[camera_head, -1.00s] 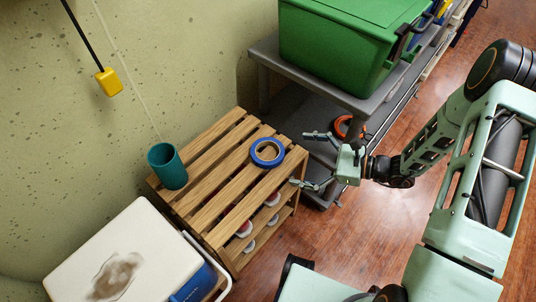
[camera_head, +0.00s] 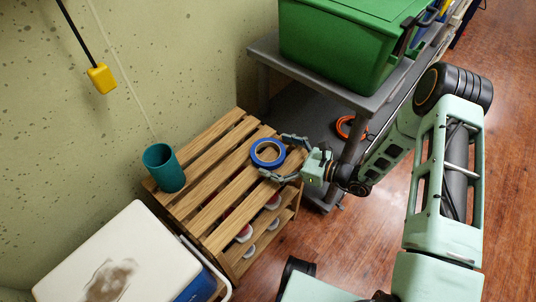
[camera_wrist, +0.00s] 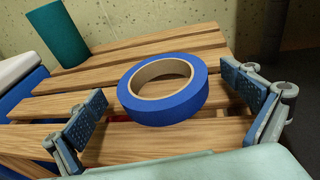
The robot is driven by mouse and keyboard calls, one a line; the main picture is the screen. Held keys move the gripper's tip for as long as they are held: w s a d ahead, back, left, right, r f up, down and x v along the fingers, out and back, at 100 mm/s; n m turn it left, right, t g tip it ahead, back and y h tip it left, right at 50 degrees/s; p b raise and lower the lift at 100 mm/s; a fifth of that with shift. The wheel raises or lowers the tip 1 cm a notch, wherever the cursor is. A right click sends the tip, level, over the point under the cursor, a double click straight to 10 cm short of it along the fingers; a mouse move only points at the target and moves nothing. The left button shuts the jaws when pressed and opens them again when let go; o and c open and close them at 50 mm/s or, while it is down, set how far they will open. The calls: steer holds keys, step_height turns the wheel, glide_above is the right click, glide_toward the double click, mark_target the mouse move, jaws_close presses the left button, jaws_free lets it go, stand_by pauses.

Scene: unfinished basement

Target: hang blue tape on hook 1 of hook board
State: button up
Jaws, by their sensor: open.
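The blue tape (camera_head: 267,163) is a roll with a tan core, lying flat on the slatted wooden rack's top. In the wrist view the blue tape (camera_wrist: 164,108) lies between and just beyond my open fingers. My gripper (camera_head: 277,157) is open, with its fingers reaching over the rack's right edge, one on each side of the roll. In the wrist view my gripper (camera_wrist: 166,103) shows one finger at each side, with gaps to the tape. The hook board is not in view.
The wooden rack (camera_head: 212,157) also bears a teal cup (camera_head: 164,168) at its left. A white-lidded cooler (camera_head: 120,262) stands in front. A grey cart (camera_head: 330,92) with a green bin (camera_head: 345,45) stands behind. A yellow block (camera_head: 102,79) hangs by the wall.

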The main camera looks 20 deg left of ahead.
steer(key=shift+x, duration=1.15)
steer(key=shift+d, duration=0.1)
steer(key=c, duration=1.3)
